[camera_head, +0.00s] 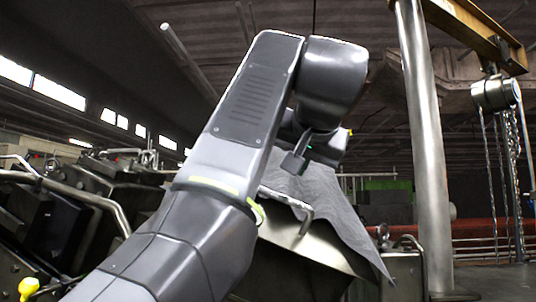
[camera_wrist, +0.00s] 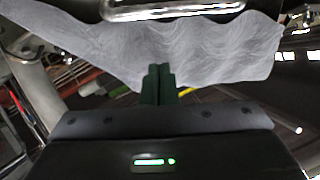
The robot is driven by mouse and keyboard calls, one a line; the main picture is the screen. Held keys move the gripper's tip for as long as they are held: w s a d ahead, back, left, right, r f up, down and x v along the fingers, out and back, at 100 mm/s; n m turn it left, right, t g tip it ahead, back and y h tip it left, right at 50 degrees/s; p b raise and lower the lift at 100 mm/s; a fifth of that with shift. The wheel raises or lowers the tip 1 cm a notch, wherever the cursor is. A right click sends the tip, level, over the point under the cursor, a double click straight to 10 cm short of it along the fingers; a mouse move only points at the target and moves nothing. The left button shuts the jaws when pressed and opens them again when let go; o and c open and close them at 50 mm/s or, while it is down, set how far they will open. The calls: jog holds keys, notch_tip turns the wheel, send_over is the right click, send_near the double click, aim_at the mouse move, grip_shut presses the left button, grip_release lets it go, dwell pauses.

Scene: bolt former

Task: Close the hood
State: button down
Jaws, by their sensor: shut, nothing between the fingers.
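The hood appears to be the pale metal panel (camera_head: 300,242), tilted, with a bent bar handle (camera_head: 290,203) on it. A wavy grey sheet (camera_head: 345,210) lies over its upper right part. My arm hides the hood's left side. My gripper (camera_head: 293,163) is above the handle in the head view, apart from it as far as I can tell. In the wrist view its dark green fingers (camera_wrist: 158,70) are together and empty. There the grey sheet (camera_wrist: 190,45) spans the upper part, and a shiny metal bar (camera_wrist: 170,9), probably the handle, crosses the top edge.
A thick metal column (camera_head: 424,150) stands right of the hood. A hoist (camera_head: 495,93) with hanging chains is farther right. Dark machinery with pipes (camera_head: 80,200) fills the left. Open air lies above the hood, between my arm and the column.

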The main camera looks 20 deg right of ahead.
jog(key=f, duration=0.2)
jog(key=w+a+f, duration=0.1)
jog(key=f, duration=0.1)
jog(key=shift+w+a+f, duration=0.1)
dwell(0.3)
jog(key=shift+b, duration=0.35)
